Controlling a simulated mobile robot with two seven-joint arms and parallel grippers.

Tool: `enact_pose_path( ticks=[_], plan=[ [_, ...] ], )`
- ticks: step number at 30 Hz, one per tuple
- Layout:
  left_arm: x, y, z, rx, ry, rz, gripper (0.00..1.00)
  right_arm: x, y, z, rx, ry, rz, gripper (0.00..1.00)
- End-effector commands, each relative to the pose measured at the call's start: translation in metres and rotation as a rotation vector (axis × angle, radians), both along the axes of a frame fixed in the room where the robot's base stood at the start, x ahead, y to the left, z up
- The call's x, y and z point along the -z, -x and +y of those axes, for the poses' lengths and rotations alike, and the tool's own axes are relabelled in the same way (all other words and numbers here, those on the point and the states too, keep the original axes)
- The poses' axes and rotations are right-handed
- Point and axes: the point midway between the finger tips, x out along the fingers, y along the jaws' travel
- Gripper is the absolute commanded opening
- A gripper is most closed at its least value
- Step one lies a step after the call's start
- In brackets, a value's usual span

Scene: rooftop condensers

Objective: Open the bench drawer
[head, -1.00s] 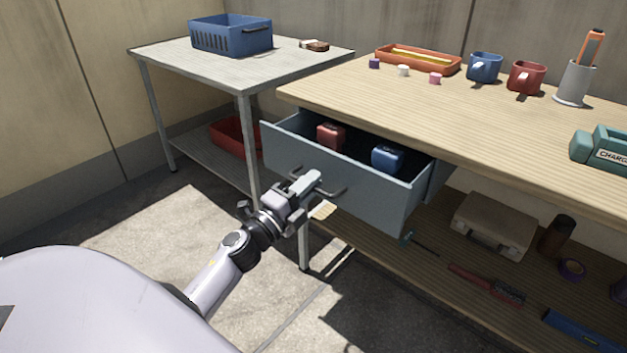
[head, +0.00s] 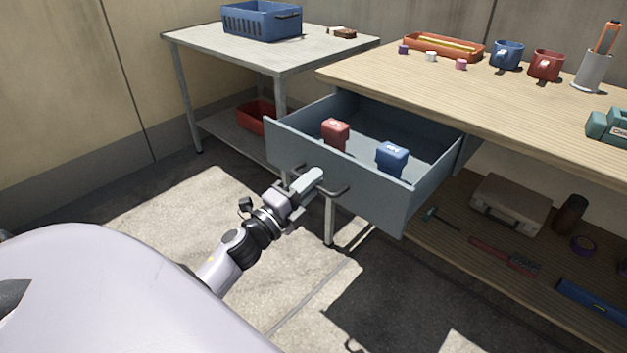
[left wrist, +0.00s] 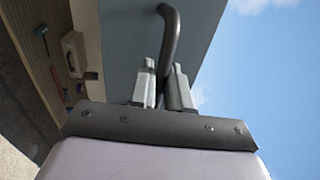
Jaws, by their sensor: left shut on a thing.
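The bench drawer (head: 345,185) is grey-blue and stands well out from under the wooden bench top (head: 470,100). A red block-like item (head: 335,133) and a blue one (head: 391,158) sit inside it. My left gripper (head: 312,182) is at the drawer front, shut on the dark bar handle (head: 338,190). In the left wrist view the handle (left wrist: 171,35) runs between the two fingers (left wrist: 163,85) against the drawer front (left wrist: 128,45). My right gripper is not in view.
A grey side table (head: 290,58) with a blue basket (head: 262,20) stands at the left. The bench's lower shelf (head: 480,225) holds a case (head: 510,203) and several tools. Mugs and an orange tray (head: 443,47) are on the bench top. The floor in front is clear.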

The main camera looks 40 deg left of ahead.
Motion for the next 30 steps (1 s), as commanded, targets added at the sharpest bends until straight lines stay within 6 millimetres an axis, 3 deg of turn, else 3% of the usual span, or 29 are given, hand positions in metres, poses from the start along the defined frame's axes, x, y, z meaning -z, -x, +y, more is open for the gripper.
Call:
enact_pose_path(
  ticks=[14,15,25,30],
  plan=[
    [0.000,0.001,-0.001,0.001,0.001,0.000,0.00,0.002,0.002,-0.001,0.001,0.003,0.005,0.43],
    [0.000,0.001,-0.001,0.001,0.001,0.000,0.30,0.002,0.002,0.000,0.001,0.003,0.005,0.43],
    [0.001,0.003,0.000,0.000,0.001,0.000,0.30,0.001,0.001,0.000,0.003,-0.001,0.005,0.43],
    [0.004,0.019,0.001,0.000,0.001,0.002,0.30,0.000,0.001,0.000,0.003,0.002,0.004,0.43]
  ],
)
